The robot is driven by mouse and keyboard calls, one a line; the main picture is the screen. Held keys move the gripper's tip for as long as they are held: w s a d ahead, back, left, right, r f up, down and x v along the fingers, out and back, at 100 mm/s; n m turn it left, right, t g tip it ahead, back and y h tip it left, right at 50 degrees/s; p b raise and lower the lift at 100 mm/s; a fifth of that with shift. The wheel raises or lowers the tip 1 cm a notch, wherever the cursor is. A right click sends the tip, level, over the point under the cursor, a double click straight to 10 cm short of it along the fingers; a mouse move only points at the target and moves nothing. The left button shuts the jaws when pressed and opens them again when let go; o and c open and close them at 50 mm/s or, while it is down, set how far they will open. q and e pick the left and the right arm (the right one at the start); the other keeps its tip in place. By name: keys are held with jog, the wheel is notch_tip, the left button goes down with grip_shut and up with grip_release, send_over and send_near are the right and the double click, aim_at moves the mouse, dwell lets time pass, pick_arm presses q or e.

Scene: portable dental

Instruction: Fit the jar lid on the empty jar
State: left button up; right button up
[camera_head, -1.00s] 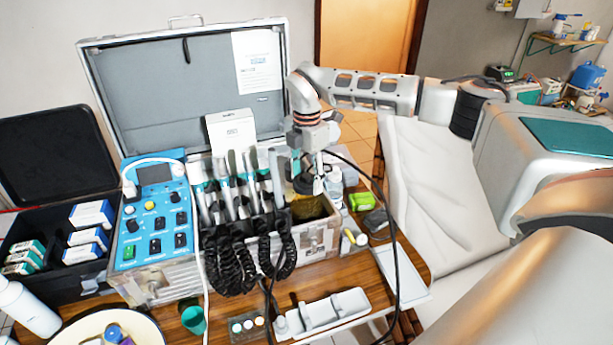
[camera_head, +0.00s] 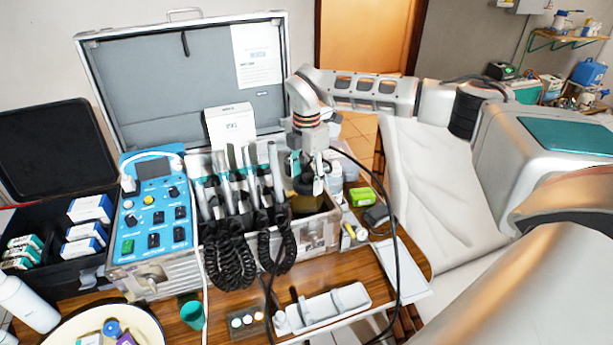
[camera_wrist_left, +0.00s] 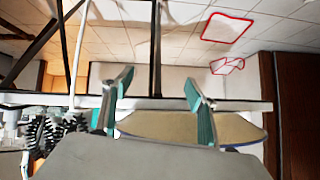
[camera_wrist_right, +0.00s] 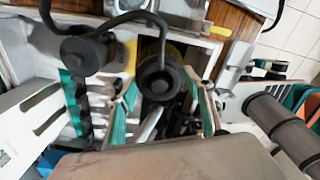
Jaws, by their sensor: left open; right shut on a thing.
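My right gripper (camera_head: 308,183) is inside the right part of the open metal case. In the right wrist view its teal-padded fingers (camera_wrist_right: 165,104) are shut on a black round lid (camera_wrist_right: 160,80) with a central fitting and a hose. The lid shows dark under the gripper in the head view. An amber-looking jar (camera_head: 304,206) stands below it, mostly hidden; whether lid and jar touch I cannot tell. A second black cap with a hose (camera_wrist_right: 85,50) sits beside it. My left gripper (camera_wrist_left: 160,115) is open and empty, seen only in its wrist view.
Several handpieces with coiled black hoses (camera_head: 232,262) stand left of the right gripper. A blue control panel (camera_head: 155,215) is further left. A loose black cable (camera_head: 392,225) hangs right of the gripper. A white holder (camera_head: 325,306) lies in front on the wooden table.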

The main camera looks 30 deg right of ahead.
dwell(0.3)
jog(key=shift+f, duration=0.4)
jog(key=shift+f, duration=0.15)
dwell(0.6)
jog(key=o, duration=1.1)
